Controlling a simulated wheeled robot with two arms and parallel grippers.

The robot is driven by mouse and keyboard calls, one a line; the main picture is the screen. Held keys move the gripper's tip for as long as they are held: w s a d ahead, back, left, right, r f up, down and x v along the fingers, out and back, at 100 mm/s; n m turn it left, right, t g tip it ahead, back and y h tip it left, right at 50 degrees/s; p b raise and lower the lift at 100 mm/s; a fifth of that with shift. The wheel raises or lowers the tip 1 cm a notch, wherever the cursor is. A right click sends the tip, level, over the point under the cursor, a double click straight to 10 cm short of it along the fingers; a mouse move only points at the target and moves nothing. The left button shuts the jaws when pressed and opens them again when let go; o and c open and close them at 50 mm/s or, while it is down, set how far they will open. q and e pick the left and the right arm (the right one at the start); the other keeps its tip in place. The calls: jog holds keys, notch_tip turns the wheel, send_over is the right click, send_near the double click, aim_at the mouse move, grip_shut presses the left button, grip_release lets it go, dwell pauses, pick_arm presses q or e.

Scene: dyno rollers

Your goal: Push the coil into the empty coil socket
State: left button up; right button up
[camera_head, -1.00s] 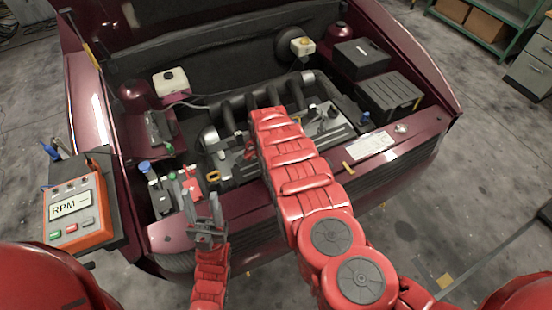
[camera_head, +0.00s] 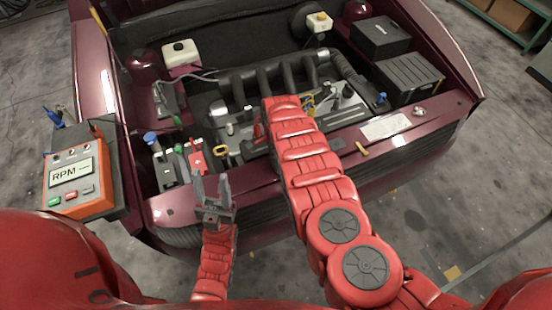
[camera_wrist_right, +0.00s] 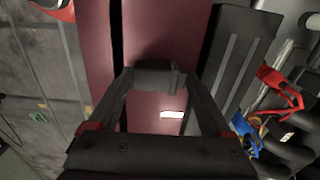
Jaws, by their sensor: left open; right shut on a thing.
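My right arm reaches over the engine (camera_head: 350,110) in the head view and hides its own gripper there. In the right wrist view my right gripper (camera_wrist_right: 155,80) is shut on a small dark grey block at its fingertips, which looks like the coil (camera_wrist_right: 153,74). A maroon body panel fills the view behind it. My left gripper (camera_head: 212,182) is open and empty, fingers up, at the front edge of the car. I cannot make out the empty coil socket; small upright parts show on the engine, and my right arm covers some of it.
An orange RPM meter (camera_head: 75,178) sits at the left fender. A red battery terminal cover (camera_head: 196,160) and a yellow loop (camera_head: 220,152) are near my left gripper. Black boxes (camera_head: 410,78) fill the right of the bay. Red clips (camera_wrist_right: 282,88) and blue clips (camera_wrist_right: 245,130) show at right.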

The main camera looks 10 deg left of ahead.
jog(key=o, duration=1.2)
jog(key=shift+w+r, duration=0.1)
jog(key=shift+r, duration=0.35)
notch_tip(320, 180, up, 16)
jog(key=p, duration=0.1)
jog(key=shift+r, duration=0.25)
